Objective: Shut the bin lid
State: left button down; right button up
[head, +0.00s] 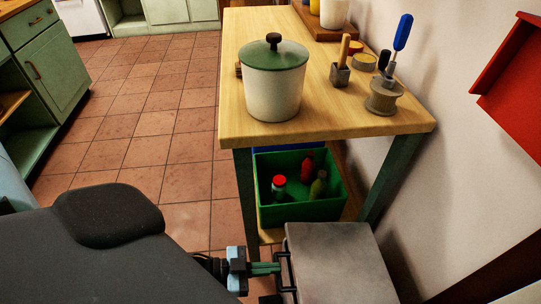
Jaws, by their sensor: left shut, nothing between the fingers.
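A grey metal bin (338,262) stands at the bottom of the head view, partly cut off by the lower edge. Its flat lid fills most of what I see of it, and I cannot tell from this angle whether the lid is fully down. A dark bar handle (286,272) runs along its left edge. My left gripper (276,268) comes in from the left, shut and empty, with its green fingers at the handle; I cannot tell if they touch it. My right gripper is not in view.
A wooden table (330,125) stands beyond the bin, with a white pot with green lid (274,85) and small tools on top. A green crate (300,208) with bottles sits on its lower shelf. A red panel (515,85) hangs on the right wall. Tiled floor (150,125) is clear at left.

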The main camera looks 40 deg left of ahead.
pick_arm(q)
notch_tip(320, 180, up, 4)
jog(key=p, duration=0.4)
jog(key=s+a+f+b, duration=0.1)
jog(key=s+a+f, duration=0.1)
jog(key=s+a, duration=0.4)
jog(key=shift+s+a+f, duration=0.3)
jog(key=shift+s+f, duration=0.05)
